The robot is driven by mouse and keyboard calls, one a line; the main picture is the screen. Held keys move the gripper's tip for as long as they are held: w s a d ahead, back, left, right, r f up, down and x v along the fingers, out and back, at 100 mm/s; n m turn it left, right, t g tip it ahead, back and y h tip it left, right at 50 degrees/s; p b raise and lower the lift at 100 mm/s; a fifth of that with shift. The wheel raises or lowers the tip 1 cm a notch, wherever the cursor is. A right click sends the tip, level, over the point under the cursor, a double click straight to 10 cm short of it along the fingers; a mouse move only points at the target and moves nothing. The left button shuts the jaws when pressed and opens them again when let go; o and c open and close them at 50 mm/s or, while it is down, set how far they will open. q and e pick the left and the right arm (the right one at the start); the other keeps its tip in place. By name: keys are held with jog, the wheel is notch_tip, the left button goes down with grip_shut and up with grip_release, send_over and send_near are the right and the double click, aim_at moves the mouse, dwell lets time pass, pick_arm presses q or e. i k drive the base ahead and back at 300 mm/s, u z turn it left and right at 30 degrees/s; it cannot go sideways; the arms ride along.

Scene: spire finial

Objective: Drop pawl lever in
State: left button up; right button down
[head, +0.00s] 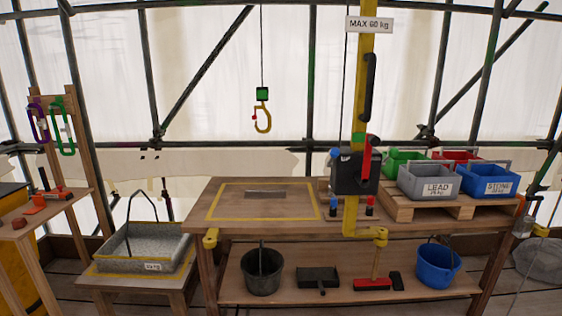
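A dark winch box (355,173) is mounted on the yellow post (352,205) at the right of the workbench. A red lever (366,155) stands steeply tilted at the box's upper right side; it looks like the pawl lever, but I cannot tell whether it is engaged. A long black handle (370,88) runs up along the post above it. A small blue part (335,153) shows at the box's upper left. A yellow hook (263,118) under a green block hangs on a cable, empty. Neither of my grippers is in view.
The workbench (240,226) has a yellow-outlined area with a grey plate (266,193). Grey LEAD (428,182) and blue STONE (487,181) crates stand on a pallet (410,205) at right. A handled grey tray (143,247) sits on a low table at left.

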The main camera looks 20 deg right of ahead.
aim_at(335, 152)
jog(key=u, duration=0.35)
jog(key=i, duration=1.45)
jog(key=z, duration=0.9)
